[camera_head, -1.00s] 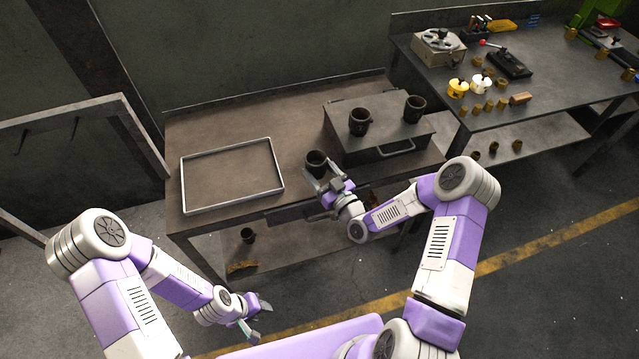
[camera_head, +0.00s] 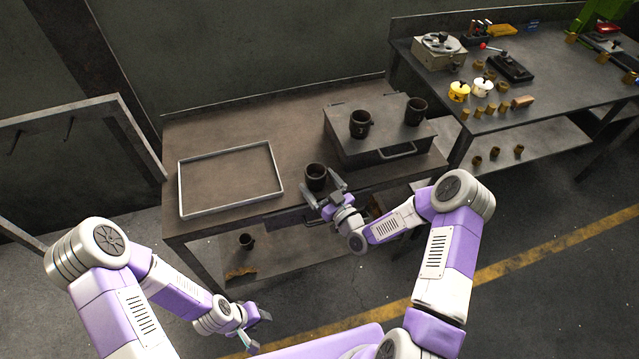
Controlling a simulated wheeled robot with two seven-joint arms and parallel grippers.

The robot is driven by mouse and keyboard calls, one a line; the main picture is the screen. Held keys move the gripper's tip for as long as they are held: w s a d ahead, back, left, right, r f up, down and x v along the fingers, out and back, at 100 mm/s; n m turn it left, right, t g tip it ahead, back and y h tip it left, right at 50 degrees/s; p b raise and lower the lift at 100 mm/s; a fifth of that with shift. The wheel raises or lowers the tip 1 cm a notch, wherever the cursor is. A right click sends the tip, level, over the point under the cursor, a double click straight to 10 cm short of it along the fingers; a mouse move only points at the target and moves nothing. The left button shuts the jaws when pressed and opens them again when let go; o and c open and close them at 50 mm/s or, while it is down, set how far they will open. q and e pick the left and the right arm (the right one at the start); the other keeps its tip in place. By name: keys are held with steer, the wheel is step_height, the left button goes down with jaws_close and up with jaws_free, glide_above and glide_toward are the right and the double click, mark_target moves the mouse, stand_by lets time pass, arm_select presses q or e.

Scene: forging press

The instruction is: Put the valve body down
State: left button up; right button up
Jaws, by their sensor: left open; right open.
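A dark cylindrical valve body (camera_head: 316,175) stands upright on the brown workbench (camera_head: 225,136), just left of the dark metal box. My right gripper (camera_head: 323,194) is open at the near side of this valve body, its fingers spread close to it; whether they touch it I cannot tell. My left gripper (camera_head: 258,328) is open and empty, low in front of the bench.
An empty metal-rimmed tray (camera_head: 281,178) lies on the bench's left part. The dark box (camera_head: 385,140) with a front handle stands at the right. Another dark part (camera_head: 246,241) is on the lower shelf. A second table (camera_head: 440,85) holds several small parts.

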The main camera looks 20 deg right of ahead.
steer(key=v, duration=1.2)
steer(key=shift+p, duration=0.35)
